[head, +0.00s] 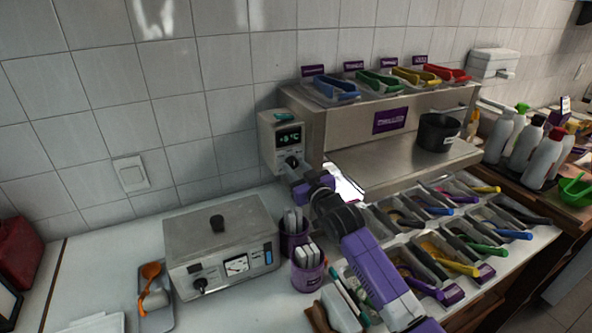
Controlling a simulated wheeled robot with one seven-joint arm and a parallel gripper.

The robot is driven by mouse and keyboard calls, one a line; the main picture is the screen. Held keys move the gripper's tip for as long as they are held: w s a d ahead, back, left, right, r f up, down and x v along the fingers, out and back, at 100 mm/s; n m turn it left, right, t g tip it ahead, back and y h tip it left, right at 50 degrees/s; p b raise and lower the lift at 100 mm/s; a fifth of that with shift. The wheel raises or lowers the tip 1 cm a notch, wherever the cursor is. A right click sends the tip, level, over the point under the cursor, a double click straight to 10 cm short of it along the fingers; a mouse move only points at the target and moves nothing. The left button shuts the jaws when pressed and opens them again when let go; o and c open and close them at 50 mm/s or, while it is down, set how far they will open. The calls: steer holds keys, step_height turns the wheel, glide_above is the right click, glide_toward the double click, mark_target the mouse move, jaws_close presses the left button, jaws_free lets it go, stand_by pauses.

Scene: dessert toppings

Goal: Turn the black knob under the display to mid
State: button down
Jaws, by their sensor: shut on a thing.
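The black knob (291,161) sits just under the display and is partly covered by my gripper. My gripper (292,167) is at the knob, its fingers shut on it. The knob's pointer and any marks around it are too small or hidden to read.
A steel box (220,245) with a gauge stands to the left of my arm. Purple cups (307,276) with white-handled tools stand close beside the arm. Trays of toppings with coloured-handled scoops lie right.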

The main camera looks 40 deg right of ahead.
steer(key=c, duration=1.1)
jaws_free()
steer(key=shift+o, duration=0.2)
steer(key=b+v, duration=0.2)
steer(key=v, duration=0.5)
steer(key=shift+s, duration=0.4)
steer(key=shift+a, duration=0.15)
